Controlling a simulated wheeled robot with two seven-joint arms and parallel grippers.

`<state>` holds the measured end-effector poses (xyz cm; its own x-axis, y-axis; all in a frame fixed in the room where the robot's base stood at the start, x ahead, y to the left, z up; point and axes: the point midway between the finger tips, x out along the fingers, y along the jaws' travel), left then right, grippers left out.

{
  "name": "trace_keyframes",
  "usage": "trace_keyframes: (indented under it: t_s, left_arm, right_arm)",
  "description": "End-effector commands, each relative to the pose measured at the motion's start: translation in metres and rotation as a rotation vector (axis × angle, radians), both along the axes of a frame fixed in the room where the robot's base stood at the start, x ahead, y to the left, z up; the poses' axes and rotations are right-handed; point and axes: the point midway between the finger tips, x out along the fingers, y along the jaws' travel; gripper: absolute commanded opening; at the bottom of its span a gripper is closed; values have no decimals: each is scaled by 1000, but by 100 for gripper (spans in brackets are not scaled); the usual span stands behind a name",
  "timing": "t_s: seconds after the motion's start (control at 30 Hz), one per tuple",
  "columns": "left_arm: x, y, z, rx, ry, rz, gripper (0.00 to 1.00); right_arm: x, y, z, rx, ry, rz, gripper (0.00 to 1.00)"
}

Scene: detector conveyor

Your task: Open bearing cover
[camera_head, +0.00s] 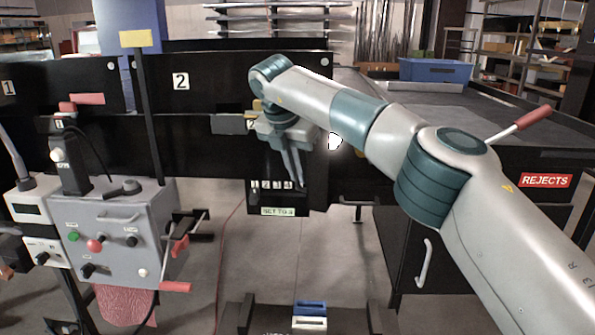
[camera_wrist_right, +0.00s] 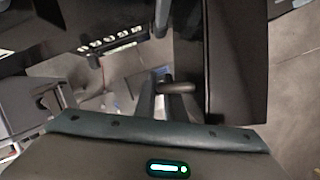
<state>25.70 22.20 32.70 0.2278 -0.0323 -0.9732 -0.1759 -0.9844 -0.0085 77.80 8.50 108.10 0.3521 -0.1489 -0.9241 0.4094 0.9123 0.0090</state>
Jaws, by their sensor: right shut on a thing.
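My right gripper (camera_head: 299,181) reaches down in front of the black panel, over a black box (camera_head: 285,199) with a row of numbers and a label that seems to read "SET TO 3". In the right wrist view the gripper (camera_wrist_right: 162,92) is shut on a dark, rounded handle (camera_wrist_right: 178,88). What the handle belongs to is partly hidden, and I cannot tell whether it is the bearing cover. The numbered strip (camera_wrist_right: 110,42) shows at the upper left there. No part clearly reads as a bearing cover. My left gripper is not in view.
A grey control box (camera_head: 115,215) with buttons and red-handled levers stands at the left. A long black panel marked 2 (camera_head: 215,90) runs behind. A dark cabinet labelled REJECTS (camera_head: 544,181) and a blue bin (camera_head: 436,70) are at the right.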

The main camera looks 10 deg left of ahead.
Motion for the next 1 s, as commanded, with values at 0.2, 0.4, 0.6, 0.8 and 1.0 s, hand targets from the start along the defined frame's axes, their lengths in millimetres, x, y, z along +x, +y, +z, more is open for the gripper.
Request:
trace_keyframes:
  t_s: [0.2, 0.4, 0.6, 0.8, 1.0]
  left_arm:
    - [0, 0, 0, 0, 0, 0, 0]
    - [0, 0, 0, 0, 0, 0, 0]
    - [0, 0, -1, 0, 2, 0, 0]
    - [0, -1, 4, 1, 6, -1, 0]
    - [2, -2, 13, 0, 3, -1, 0]
  right_arm:
    - [0, -1, -1, -3, 0, 0, 17]
    - [0, 0, 0, -2, 0, 1, 17]
    - [-3, 1, 8, -1, -2, 1, 17]
    - [-11, 5, 30, -1, -3, 2, 17]
    - [-24, 11, 65, -2, -4, 1, 17]
